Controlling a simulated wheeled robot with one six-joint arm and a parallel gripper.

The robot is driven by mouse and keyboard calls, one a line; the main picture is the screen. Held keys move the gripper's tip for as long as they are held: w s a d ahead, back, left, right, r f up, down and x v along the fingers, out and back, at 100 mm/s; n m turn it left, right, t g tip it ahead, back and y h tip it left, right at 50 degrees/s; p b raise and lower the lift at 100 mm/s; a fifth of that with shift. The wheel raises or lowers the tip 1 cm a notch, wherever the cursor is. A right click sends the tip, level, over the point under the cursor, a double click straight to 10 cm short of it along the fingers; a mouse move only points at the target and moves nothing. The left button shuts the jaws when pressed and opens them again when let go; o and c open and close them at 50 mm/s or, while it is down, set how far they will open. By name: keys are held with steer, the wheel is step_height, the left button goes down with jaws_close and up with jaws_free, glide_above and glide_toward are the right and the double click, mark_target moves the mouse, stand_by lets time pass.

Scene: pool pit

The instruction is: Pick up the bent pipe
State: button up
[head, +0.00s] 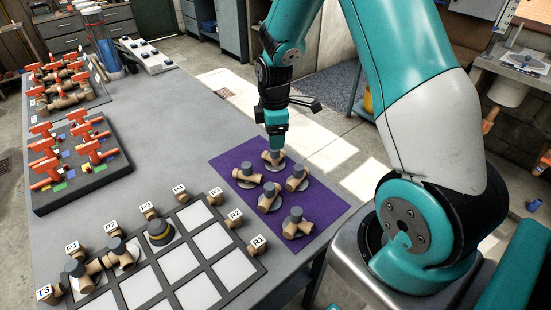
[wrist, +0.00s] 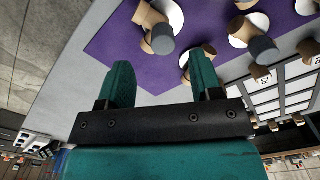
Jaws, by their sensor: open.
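Several tan pipe pieces with grey ends sit on white discs on the purple mat (head: 232,158). They include a far piece (head: 272,162), a left piece (head: 246,174), a right piece (head: 297,178), a middle piece (head: 269,198) and a front piece (head: 297,224). Their shapes are small; I cannot tell surely which is the bent pipe. My gripper (head: 275,149) points down at the far piece, hiding part of it. In the wrist view its two fingers (wrist: 162,75) are apart with nothing between them. One pipe piece (wrist: 154,27) shows just beyond the fingers.
Orange-handled valves (head: 45,168) stand on a dark board at left. The table (head: 175,130) is bare between board and mat.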

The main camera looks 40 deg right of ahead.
mark_target(275, 156)
steer(key=f+p, duration=0.1)
steer(key=f, duration=0.4)
steer(key=shift+s+f, duration=0.1)
steer(key=shift+s, duration=0.1)
jaws_close()
